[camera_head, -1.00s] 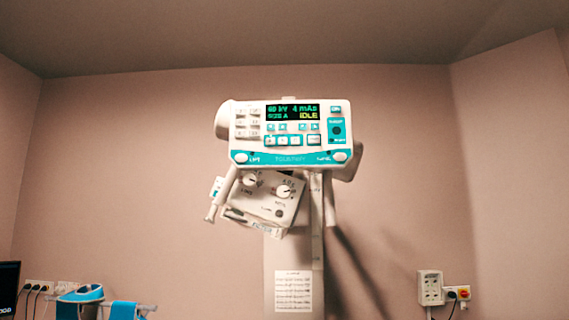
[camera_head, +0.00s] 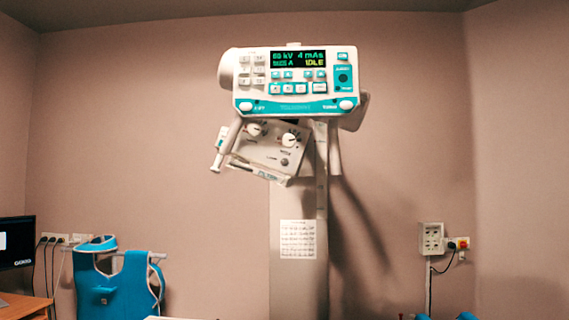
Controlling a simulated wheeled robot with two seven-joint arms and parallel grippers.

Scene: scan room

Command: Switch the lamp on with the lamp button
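The X-ray unit's control panel (camera_head: 295,80) faces me at the top of a pale column. Its screen (camera_head: 298,60) reads 60 kV, 4 mAs and IDLE. Below it hangs a tilted white collimator box (camera_head: 268,150) with two round knobs. A small dark round button (camera_head: 284,161) sits on the box's face under the right knob; a small label beside it seems to read lamp, but the print is too small to be sure. No lamp light shows on the box. Neither of my grippers is in view.
A pale column (camera_head: 298,200) with a printed sheet stands below the unit. A blue apron (camera_head: 115,285) hangs on a rail at lower left, beside a monitor (camera_head: 17,243) and a wooden desk (camera_head: 25,306). A wall socket box (camera_head: 432,239) is at right.

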